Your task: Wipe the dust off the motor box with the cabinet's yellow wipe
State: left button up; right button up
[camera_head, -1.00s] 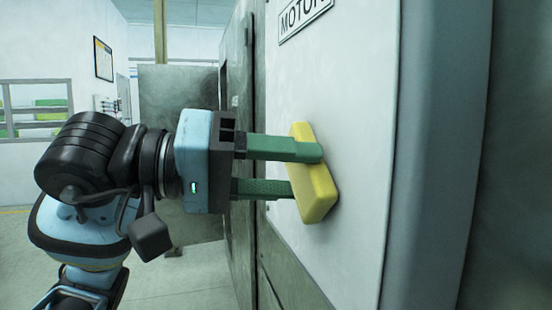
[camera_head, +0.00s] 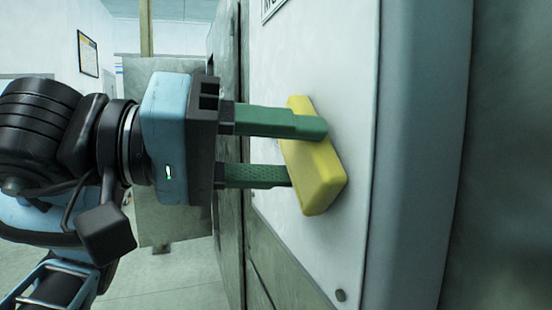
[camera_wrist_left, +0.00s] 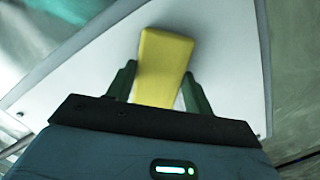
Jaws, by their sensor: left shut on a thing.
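The yellow wipe (camera_head: 312,168) is a thick block held between the green fingers of my left gripper (camera_head: 292,155). My left gripper is shut on it, and the wipe lies at or against the white front panel of the motor box (camera_head: 345,85); whether it presses on the panel I cannot tell. In the left wrist view the wipe (camera_wrist_left: 163,65) stands between the two fingers (camera_wrist_left: 160,92) in front of the white panel. Faint grey smudges show on the panel. My right gripper is not in view.
A partly cut-off label (camera_head: 272,8) is at the panel's top. A rounded grey edge (camera_head: 415,150) borders the panel on the right. A bolt (camera_head: 340,295) sits near its lower corner. Grey cabinet metal (camera_head: 228,150) stands left of the panel, with open floor (camera_head: 180,280) beyond.

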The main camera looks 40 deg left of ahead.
aim_at(279, 148)
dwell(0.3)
pick_arm(q)
jog(key=shift+w+a+f+b, duration=0.1)
jog(key=shift+w+a+b, duration=0.3)
jog(key=shift+a, duration=0.2)
jog(key=shift+w+a+b, duration=0.35)
jog(key=shift+a, duration=0.45)
jog(key=shift+w+a, duration=0.1)
jog(key=shift+a, duration=0.1)
jog(key=shift+w+a, duration=0.15)
jog(key=shift+a, duration=0.05)
jog(key=w+a+b, duration=0.2)
jog(key=w+a, duration=0.1)
jog(key=a, duration=0.3)
